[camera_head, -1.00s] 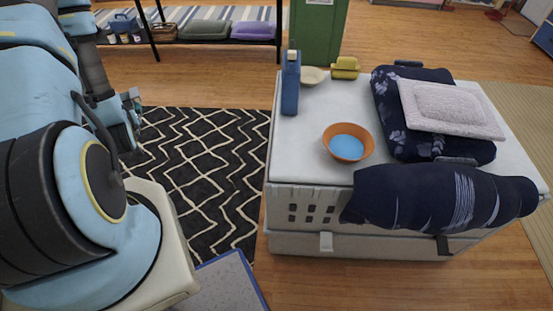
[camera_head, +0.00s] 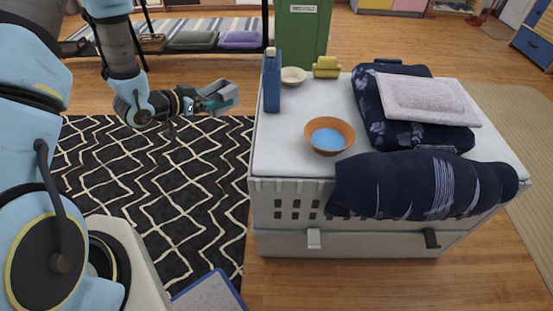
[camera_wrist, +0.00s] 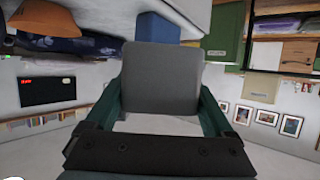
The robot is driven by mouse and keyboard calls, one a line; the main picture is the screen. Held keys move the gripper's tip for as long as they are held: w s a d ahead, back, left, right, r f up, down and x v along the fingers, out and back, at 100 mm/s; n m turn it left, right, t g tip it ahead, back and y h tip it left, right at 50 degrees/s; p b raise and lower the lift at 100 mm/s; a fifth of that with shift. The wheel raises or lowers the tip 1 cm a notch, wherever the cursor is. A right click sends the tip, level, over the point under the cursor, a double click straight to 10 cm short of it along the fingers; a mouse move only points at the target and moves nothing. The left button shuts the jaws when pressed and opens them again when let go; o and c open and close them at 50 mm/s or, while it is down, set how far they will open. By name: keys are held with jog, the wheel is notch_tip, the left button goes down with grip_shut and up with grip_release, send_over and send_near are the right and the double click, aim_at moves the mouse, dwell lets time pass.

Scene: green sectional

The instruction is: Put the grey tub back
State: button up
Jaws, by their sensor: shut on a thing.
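My gripper (camera_head: 214,98) is in the air over the patterned rug, left of the white chest, in the head view. It is shut on a small grey tub (camera_head: 221,92), which sticks out to the right of the fingers. In the wrist view the tub (camera_wrist: 162,78) fills the space between the two green fingers, its flat grey face toward the camera. The tub is clear of the chest (camera_head: 285,230). I cannot see inside the tub.
On the chest top stand a blue bottle (camera_head: 272,82), a cream bowl (camera_head: 293,76), a yellow object (camera_head: 326,67), an orange bowl (camera_head: 314,139) and dark blue cushions (camera_head: 430,186). A green recycling bin (camera_head: 302,35) stands behind. A low rack (camera_head: 200,37) is at the back left.

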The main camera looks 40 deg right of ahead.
jog(key=s+d+m+g, duration=0.5)
jog(key=s+d+g, duration=0.1)
jog(key=s, duration=0.3)
jog(key=m+g+y, duration=0.3)
jog(key=m+g, duration=0.2)
send_over(274, 157)
notch_tip(274, 157, down, 6)
jog(key=shift+r+b, duration=0.2)
jog(key=shift+b, duration=0.1)
jog(key=shift+f+p, duration=0.3)
jog(key=shift+f, duration=2.05)
jog(key=shift+f, duration=0.2)
jog(key=o, duration=1.1)
